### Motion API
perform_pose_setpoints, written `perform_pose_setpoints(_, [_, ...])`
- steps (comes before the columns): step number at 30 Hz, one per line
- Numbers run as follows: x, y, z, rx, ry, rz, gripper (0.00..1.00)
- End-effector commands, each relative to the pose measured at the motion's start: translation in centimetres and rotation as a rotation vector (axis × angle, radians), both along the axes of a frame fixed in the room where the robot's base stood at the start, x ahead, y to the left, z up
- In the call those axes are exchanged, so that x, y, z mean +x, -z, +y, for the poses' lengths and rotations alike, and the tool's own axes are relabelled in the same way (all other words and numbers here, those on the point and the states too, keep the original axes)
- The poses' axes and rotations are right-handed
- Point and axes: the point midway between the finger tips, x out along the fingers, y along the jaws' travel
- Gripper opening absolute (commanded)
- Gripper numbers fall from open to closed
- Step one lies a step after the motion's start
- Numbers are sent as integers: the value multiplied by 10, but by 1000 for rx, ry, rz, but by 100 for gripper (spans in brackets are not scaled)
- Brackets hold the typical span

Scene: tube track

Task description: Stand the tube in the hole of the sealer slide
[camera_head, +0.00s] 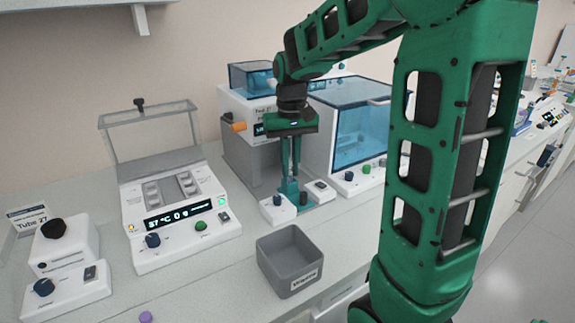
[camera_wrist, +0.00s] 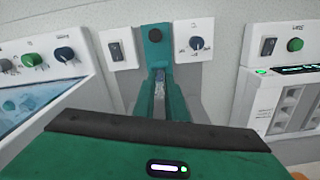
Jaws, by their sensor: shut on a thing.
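My gripper (camera_head: 291,182) points straight down at the sealer's front, its fingers close together. In the wrist view my gripper (camera_wrist: 160,84) is shut on the tube (camera_wrist: 160,76), a small pale, clear piece between the fingertips. The teal sealer slide (camera_wrist: 154,53) lies just below and beyond the fingertips, with a dark round knob at its outer end. It also shows between two white control blocks in the head view (camera_head: 319,193). The fingers hide the slide's hole and the tube's lower end, so I cannot tell whether the tube is in the hole.
A white block with a blue knob (camera_head: 278,208) and one with a switch (camera_head: 320,188) flank the slide closely. A grey bin (camera_head: 273,264) stands in front. A heater block (camera_head: 178,205) stands left, a blue-windowed cabinet (camera_head: 352,125) right. A purple cap (camera_head: 146,316) lies front left.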

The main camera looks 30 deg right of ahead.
Motion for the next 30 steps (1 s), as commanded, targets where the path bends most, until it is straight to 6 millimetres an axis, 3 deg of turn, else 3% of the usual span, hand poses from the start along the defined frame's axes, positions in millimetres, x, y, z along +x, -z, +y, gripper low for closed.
perform_pose_setpoints(6, [0,1,0,0,0,0,0])
perform_pose_setpoints(7, [0,1,0,0,0,0,14])
perform_pose_setpoints(9, [0,1,0,0,0,0,30])
perform_pose_setpoints(10, [0,1,0,0,0,0,33])
perform_pose_setpoints(30, [0,-4,0,0,-1,-1,33])
